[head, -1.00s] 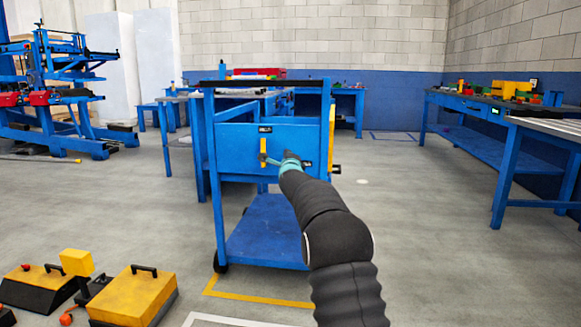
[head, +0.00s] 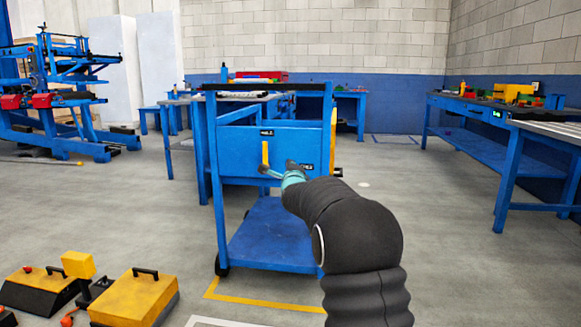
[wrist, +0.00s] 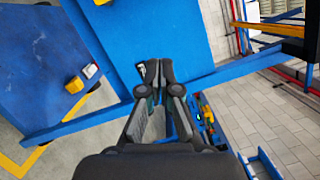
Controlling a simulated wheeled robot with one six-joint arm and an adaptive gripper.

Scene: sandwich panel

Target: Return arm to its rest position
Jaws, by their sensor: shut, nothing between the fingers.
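My gripper (head: 277,169) is in front of the blue panel (head: 235,150) of the wheeled cart in the head view. In the wrist view my gripper (wrist: 158,72) has its fingertips together with nothing between them, and the blue panel (wrist: 185,30) lies beyond them. A yellow handle (head: 265,153) is on the panel, left of my gripper; the gap between them is hard to judge. My black-sleeved arm reaches in from the lower right and hides part of the cart's right side.
The cart's lower shelf (head: 270,235) is empty. Yellow-topped boxes (head: 135,296) stand on the floor at lower left. A blue workbench (head: 480,145) stands at right and a blue rack (head: 50,95) at left. Open floor lies on both sides of the cart.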

